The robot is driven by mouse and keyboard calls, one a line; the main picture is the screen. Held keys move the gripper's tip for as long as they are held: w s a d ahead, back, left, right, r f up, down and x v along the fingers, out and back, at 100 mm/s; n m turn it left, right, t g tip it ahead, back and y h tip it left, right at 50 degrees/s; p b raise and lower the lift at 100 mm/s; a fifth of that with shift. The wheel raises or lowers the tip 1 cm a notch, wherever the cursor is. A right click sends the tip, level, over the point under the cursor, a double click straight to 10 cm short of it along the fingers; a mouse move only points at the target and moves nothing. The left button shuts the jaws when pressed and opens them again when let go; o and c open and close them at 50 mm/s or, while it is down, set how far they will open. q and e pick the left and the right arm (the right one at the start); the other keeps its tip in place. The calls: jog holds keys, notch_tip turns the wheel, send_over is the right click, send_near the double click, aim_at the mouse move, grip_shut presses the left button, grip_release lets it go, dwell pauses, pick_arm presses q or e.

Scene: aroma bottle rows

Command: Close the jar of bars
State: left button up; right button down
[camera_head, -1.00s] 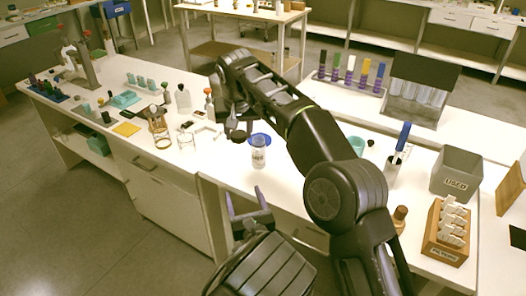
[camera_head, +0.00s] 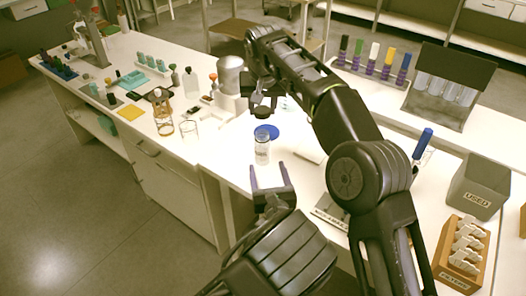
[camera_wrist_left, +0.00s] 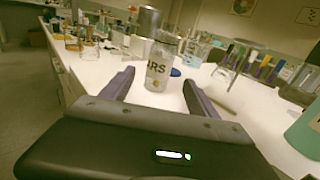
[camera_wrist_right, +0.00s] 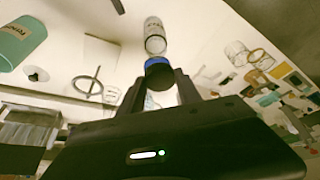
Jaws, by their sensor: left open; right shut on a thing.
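The clear jar (camera_head: 262,152) with the label ending in "RS" stands upright and uncovered on the white bench; it also shows in the left wrist view (camera_wrist_left: 160,70). My left gripper (camera_head: 268,169) is open, its fingers pointing at the jar from the near side, not closed on it. My right gripper (camera_head: 262,104) is shut on a dark round lid (camera_head: 262,113), held above the bench beyond the jar. The lid also shows between the fingers in the right wrist view (camera_wrist_right: 158,76). A blue disc (camera_head: 270,131) lies on the bench just behind the jar.
Glass beakers (camera_head: 190,127) stand left of the jar. A grey bin marked USED (camera_head: 478,185) and a wooden rack (camera_head: 462,250) stand at the right. A rack of coloured tubes (camera_head: 370,68) is at the back. The bench right around the jar is mostly clear.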

aim_at(261, 144)
pick_arm(q)
jog(key=w, duration=0.4)
jog(key=w+a, duration=0.1)
jog(key=w, duration=0.3)
jog(key=w+a, duration=0.1)
jog(key=w, duration=0.2)
jog(key=shift+w, duration=0.4)
grip_shut()
dwell(0.4)
